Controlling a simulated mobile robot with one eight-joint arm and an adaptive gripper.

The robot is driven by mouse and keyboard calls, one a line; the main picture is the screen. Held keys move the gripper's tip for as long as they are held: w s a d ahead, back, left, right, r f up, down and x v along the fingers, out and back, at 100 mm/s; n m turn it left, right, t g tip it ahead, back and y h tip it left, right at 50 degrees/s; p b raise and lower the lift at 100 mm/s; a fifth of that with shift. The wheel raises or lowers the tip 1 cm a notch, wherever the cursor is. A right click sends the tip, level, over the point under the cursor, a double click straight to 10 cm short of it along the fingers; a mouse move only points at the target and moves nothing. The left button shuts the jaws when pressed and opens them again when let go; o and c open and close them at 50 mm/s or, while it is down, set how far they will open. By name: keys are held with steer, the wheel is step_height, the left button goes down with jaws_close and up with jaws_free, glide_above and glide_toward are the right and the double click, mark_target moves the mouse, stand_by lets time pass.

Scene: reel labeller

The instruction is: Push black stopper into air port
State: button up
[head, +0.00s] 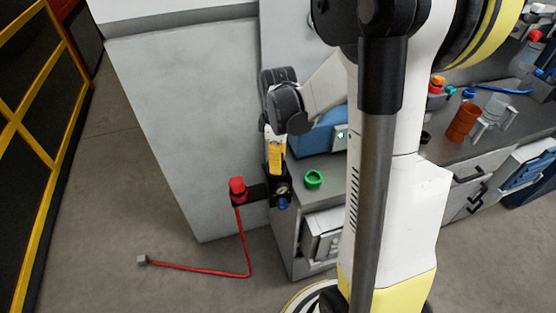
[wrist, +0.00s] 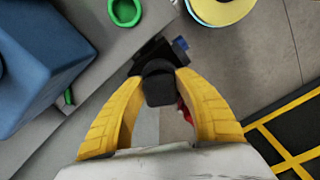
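My gripper (head: 276,168) points down over a small dark air unit (head: 283,190) with a gauge and a blue knob, beside the grey cabinet. In the wrist view my yellow fingers (wrist: 160,80) close in from both sides on a black stopper (wrist: 159,91), which sits between their tips. The dark air unit (wrist: 151,52) shows just beyond the tips, with its blue knob (wrist: 180,43). The air port's opening is hidden behind the stopper and fingers. I cannot tell whether the stopper touches the port.
A red fitting (head: 237,187) sits left of the air unit; a red hose (head: 246,245) runs from it to a small grey block (head: 142,260) on the floor. A green ring (head: 313,179) and a blue machine (head: 320,135) stand on the cabinet. A tall grey panel (head: 185,120) rises at left.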

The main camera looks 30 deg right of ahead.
steer(key=shift+o, duration=1.3)
step_height(320, 180, up, 12)
steer(key=s+a+m+t+b, duration=0.2)
steer(key=s+a+m+t, duration=0.5)
steer(key=a, duration=0.6)
steer(key=shift+s+a+m, duration=0.4)
steer(key=shift+s+m, duration=0.7)
steer(key=shift+s, duration=0.65)
